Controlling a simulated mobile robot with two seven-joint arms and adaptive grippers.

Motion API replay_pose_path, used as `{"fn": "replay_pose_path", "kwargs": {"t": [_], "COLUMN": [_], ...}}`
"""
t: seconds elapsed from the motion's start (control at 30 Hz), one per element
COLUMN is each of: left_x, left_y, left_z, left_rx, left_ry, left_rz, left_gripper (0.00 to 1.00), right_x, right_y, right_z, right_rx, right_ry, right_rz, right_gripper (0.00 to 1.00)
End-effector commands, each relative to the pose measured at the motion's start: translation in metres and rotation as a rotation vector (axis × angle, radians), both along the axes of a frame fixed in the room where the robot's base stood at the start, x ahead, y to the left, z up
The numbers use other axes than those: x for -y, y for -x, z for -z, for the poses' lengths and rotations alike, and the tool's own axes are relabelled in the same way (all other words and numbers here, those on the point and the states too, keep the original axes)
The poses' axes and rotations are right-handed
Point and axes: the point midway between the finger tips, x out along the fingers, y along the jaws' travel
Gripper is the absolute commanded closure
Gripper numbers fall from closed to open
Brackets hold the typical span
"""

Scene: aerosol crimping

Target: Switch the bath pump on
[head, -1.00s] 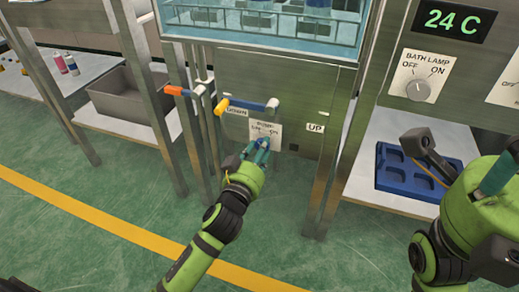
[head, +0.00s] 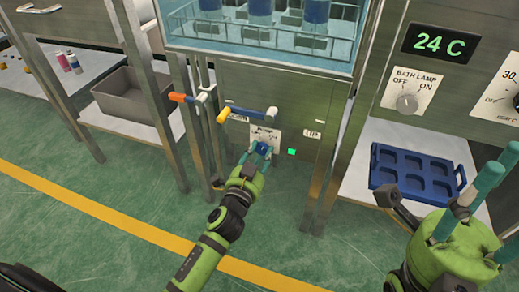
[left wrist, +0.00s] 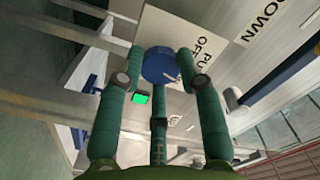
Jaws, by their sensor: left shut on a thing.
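The pump knob is a blue round knob (left wrist: 160,66) on a white label plate (head: 265,136) marked PUMP, OFF and ON, low on the front of the steel bath cabinet. My left gripper (head: 261,150) is at the plate, its teal fingers closed around the knob; the left wrist view shows fingers on both sides of it and one below.
A blue tray (head: 416,183) lies on the right shelf, and a grey bin (head: 133,98) on the left one.

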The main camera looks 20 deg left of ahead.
Motion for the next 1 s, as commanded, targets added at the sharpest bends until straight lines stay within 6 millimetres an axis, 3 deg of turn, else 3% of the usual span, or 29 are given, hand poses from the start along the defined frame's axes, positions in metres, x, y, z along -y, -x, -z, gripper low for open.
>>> {"fn": "replay_pose_path", "kwargs": {"t": [0.4, 1.0], "left_x": [0.0001, 0.0005], "left_y": [-0.0009, -0.0010], "left_z": [-0.0031, -0.0033], "left_rx": [0.014, 0.017], "left_ry": [-0.235, -0.285], "left_rz": [0.001, 0.000], "left_gripper": [0.96, 0.96], "right_x": [0.0010, 0.0014], "right_y": [0.0026, 0.0040], "right_z": [0.0039, 0.0051], "right_rx": [-0.034, -0.036], "right_ry": [-0.003, -0.005], "right_rz": [-0.002, -0.002], "right_gripper": [0.60, 0.60]}}
